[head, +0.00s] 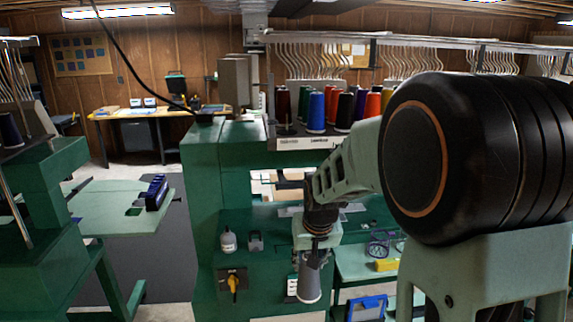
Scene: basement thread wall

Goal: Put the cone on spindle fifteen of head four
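A grey cone (309,285) hangs below my gripper (316,257) in front of the green machine, with its wide end down. My gripper points down and appears shut around the cone's narrow upper part; the fingertips are small and partly unclear. The thread rack (300,143) is above and behind, with a pale labelled front edge. Several coloured cones stand on it, including a blue cone (316,112) and a red cone (331,104). A bare-looking spot shows near the rack's left end. My arm hides the rack's right part; spindle and head numbers are unreadable.
The green machine body (205,170) stands left of my gripper. A white bottle (228,240) and a yellow-handled switch (233,284) are on its front. A yellow box (387,265) and blue bin (367,308) are at lower right. A rail with curved tubes (450,44) runs above the rack.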

